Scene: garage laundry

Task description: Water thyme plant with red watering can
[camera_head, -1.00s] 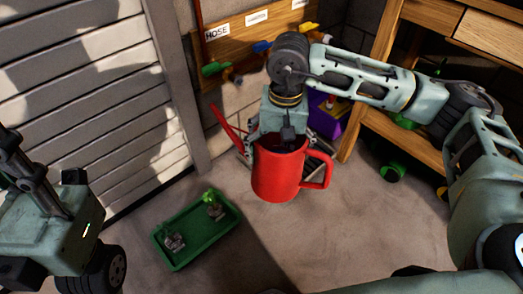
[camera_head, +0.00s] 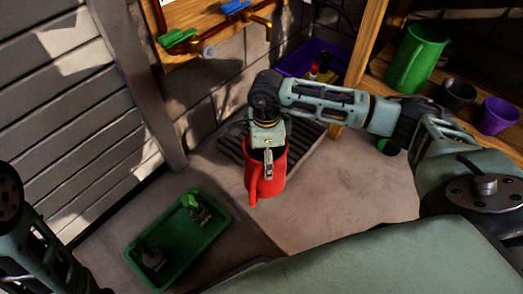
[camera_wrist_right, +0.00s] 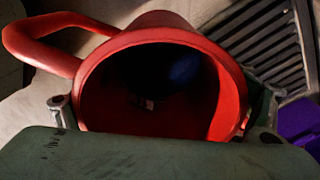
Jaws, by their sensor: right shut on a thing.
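The red watering can (camera_head: 267,178) is held by my right gripper (camera_head: 268,158) above the floor, in front of a dark slatted grate. Its handle faces the camera in the head view, and its spout is hidden. In the right wrist view I look into the can's open top (camera_wrist_right: 160,85), with fingers at both sides and the handle at upper left. A green tray (camera_head: 203,243) on the floor holds a pot with a bright green plant (camera_head: 194,204) and a second pot (camera_head: 152,256). I cannot tell which is thyme. My left gripper is out of view.
The slatted grate (camera_head: 300,152) lies by the wall, with a purple crate (camera_head: 320,62) behind it. A wooden shelf at right holds a green can (camera_head: 415,58), a dark pot (camera_head: 456,94) and a purple pot (camera_head: 497,115). Floor between tray and red can is clear.

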